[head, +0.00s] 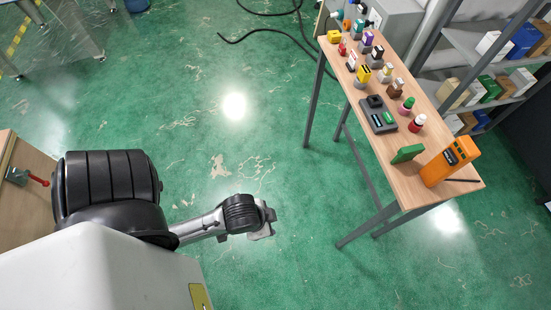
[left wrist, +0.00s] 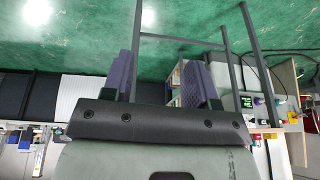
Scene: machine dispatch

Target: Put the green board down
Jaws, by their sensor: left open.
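The green board (head: 407,153) is a small flat green piece on the wooden table (head: 465,187), near its front end and just left of the orange handheld device. My left gripper (head: 268,222) is over the open floor, left of the table and well apart from the board. In the left wrist view the left gripper's two purple-grey fingers (left wrist: 160,80) stand wide apart with nothing between them. I cannot make out the board in that view. My right gripper is not in view.
The orange device (head: 449,162) stands beside the board. The green floor left of the table is clear; a black cable (head: 255,36) lies beyond.

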